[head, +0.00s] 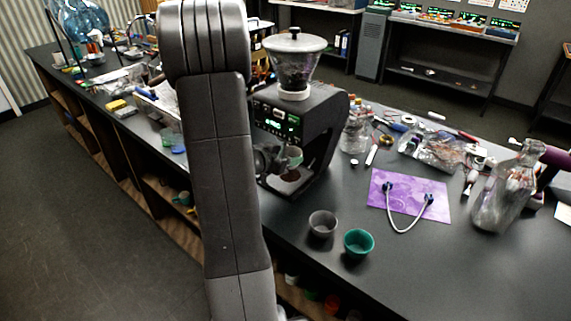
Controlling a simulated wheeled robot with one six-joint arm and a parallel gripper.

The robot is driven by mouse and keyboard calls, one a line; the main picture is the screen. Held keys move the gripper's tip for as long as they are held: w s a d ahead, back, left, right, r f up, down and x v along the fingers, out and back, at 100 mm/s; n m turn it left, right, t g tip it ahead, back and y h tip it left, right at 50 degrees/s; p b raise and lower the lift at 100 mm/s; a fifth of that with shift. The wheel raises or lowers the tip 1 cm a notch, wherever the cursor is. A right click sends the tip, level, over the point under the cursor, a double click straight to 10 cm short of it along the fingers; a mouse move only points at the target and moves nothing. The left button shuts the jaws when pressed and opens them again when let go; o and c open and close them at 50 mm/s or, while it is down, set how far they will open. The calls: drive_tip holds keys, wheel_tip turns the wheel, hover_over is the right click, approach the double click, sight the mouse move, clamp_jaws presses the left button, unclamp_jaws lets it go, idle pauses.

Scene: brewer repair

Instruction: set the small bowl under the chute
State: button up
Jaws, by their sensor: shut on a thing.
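The brewer (325,125) is a dark machine with green-lit displays and a clear hopper on top. A small pale grey-green bowl (294,156) is at its front opening, above a tray area with a brown patch (290,175). My gripper (281,160) is a dark shape reaching in from the left and is shut on this bowl. My arm's large link hides part of the gripper and the machine's left side. The chute cannot be made out clearly, nor whether the bowl touches anything below it.
A grey bowl (323,224) and a teal bowl (358,243) stand on the dark counter in front of the brewer. A purple mat (409,184) with a white cable (406,226), a glass flask (497,195) and loose tools lie to the right. The counter's front right is clear.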

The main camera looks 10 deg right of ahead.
drive_tip(key=shift+f, duration=1.75)
drive_tip(key=shift+f, duration=0.2)
drive_tip(key=o, duration=1.1)
drive_tip(key=shift+r, duration=0.3)
drive_tip(key=v, duration=1.2)
